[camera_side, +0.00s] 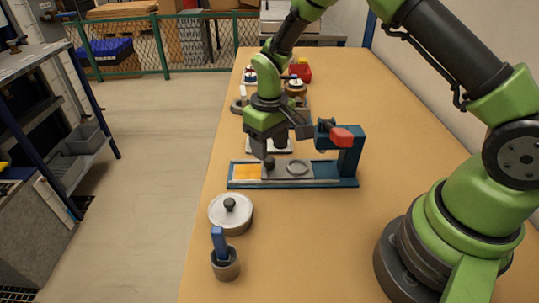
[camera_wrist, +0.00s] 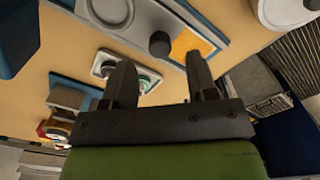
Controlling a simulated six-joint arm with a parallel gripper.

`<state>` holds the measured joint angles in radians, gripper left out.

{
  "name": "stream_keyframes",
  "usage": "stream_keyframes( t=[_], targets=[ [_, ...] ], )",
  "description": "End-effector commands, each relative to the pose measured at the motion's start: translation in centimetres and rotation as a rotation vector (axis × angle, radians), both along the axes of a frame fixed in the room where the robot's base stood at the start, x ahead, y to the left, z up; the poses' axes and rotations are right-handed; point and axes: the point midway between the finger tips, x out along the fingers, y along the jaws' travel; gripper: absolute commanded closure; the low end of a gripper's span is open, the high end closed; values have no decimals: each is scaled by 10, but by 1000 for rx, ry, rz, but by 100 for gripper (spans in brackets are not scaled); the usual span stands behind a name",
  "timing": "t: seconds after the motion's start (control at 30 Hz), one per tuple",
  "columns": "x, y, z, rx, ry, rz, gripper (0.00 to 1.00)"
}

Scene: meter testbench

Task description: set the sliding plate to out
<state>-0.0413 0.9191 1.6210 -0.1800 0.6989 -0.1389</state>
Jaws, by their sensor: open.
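The sliding plate (camera_side: 287,170) is a grey plate with a round dark knob (camera_side: 269,162) and a ring-shaped mark. It lies in a blue-edged base (camera_side: 240,186) on the table. An orange patch (camera_side: 246,172) shows at the base's left end, beside the knob. In the wrist view the plate (camera_wrist: 140,22), knob (camera_wrist: 159,44) and orange patch (camera_wrist: 186,42) show beyond the fingers. My gripper (camera_side: 278,138) is above and just behind the knob, apart from it. In the wrist view its fingers (camera_wrist: 161,66) are spread, with nothing between them.
A blue post with a red handle (camera_side: 341,136) rises at the base's right end. A lidded pot (camera_side: 231,215) and a cup with a blue-handled item (camera_side: 225,262) stand in front. Meters and a red box (camera_side: 301,73) are behind.

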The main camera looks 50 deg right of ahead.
Motion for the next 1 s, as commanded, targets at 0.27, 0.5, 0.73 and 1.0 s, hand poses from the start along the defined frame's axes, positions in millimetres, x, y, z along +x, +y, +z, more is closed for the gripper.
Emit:
stream_keyframes(
  t=[0.27, 0.5, 0.73, 1.0],
  targets=[
    [0, 0, -33, 0, 1, 0, 47],
    [0, 0, -37, 0, -1, 0, 47],
    [0, 0, -36, 0, -1, 0, 82],
    [3, 2, -36, 0, -1, 1, 100]
  ],
)
